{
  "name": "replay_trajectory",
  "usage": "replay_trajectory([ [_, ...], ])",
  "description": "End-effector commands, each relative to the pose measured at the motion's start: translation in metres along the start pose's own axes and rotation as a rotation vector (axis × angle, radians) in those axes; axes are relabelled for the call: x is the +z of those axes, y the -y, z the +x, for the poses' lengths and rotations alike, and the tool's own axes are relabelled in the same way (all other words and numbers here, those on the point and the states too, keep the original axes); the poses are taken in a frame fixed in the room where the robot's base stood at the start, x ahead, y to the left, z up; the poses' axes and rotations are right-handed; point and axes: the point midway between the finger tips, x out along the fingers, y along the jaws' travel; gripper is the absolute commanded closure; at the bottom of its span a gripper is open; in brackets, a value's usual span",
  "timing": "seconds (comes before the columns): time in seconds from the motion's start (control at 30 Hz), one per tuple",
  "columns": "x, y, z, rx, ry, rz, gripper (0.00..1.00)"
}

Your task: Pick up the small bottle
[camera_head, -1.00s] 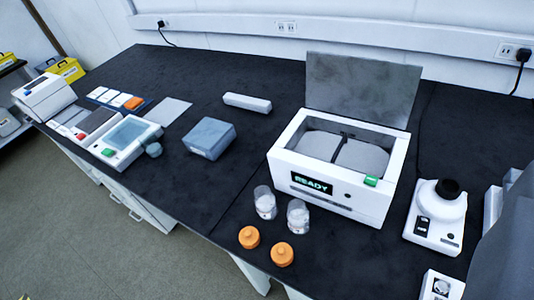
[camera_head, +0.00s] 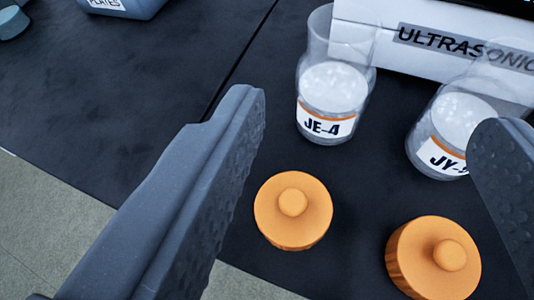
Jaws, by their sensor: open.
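Two small clear bottles with white contents stand upright and uncapped on the black bench. The bottle labelled JE-4 (camera_head: 332,95) is upper centre, beyond and between my fingers in the picture. The second bottle (camera_head: 455,122), with a label starting JY, is at the right, its lower right side partly hidden by my right finger. My gripper (camera_head: 372,115) is open, with a finger on each side and nothing between them held. Two orange knobbed caps lie in front of the bottles, one at centre (camera_head: 292,212) and one at lower right (camera_head: 432,262).
A white box marked ULTRASONIC (camera_head: 430,45) stands close behind the bottles. A blue-grey box with a PLATES label (camera_head: 125,6) is at the top left. The bench (camera_head: 120,110) is clear at left, and its front edge drops to the floor at lower left.

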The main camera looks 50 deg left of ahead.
Motion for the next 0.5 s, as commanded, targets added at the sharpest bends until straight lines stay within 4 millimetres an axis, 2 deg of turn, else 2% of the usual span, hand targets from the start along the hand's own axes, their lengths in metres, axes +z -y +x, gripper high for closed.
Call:
replay_trajectory([
  [0.1, 0.011, 0.006, 0.000, -0.005, 0.002, -0.014, 0.37],
  [0.23, 0.013, 0.006, 0.007, -0.004, 0.001, -0.016, 0.37],
  [0.5, 0.012, 0.006, 0.043, -0.005, -0.002, -0.016, 0.37],
])
